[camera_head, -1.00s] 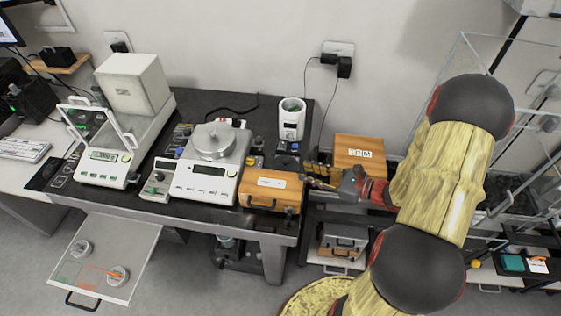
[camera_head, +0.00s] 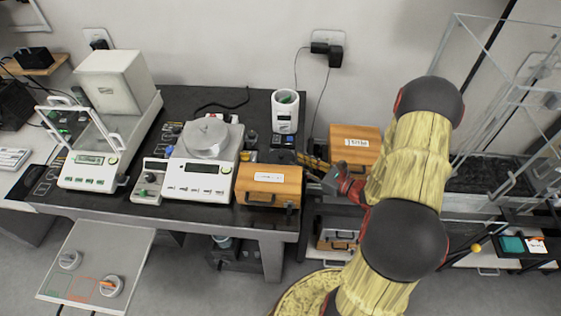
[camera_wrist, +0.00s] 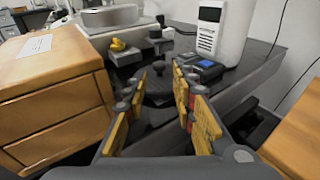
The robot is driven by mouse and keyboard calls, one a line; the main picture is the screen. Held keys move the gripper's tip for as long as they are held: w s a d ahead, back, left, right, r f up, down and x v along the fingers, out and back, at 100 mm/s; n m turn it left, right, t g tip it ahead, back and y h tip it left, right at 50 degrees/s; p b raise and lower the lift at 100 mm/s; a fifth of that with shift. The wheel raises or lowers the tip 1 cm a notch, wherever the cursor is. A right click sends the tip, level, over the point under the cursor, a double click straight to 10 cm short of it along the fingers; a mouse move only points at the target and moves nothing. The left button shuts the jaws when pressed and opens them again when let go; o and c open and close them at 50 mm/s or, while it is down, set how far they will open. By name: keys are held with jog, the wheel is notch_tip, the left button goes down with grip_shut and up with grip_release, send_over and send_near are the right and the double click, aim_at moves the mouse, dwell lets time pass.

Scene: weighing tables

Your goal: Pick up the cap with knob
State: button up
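A dark round cap with a knob (camera_wrist: 159,84) lies on the black table top in the wrist view, straight ahead between my fingertips. My gripper (camera_head: 306,162) reaches in low from the right over the table's right edge. In the wrist view my gripper (camera_wrist: 160,78) is open, with its yellow-padded fingers spread and nothing held. I cannot tell whether the fingertips touch the cap.
A wooden drawer box (camera_head: 268,184) stands left of my gripper, another (camera_head: 354,145) to its right. A white cylindrical device (camera_head: 285,111) stands behind. Small knobbed blocks (camera_wrist: 122,52) and a blue-screened device (camera_wrist: 205,68) are near the cap. A balance (camera_head: 204,165) stands farther left.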

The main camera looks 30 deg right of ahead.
aim_at(283, 155)
jog(key=shift+b+x, duration=1.2)
jog(key=shift+x, duration=2.2)
jog(key=shift+a+f, duration=0.1)
grip_shut()
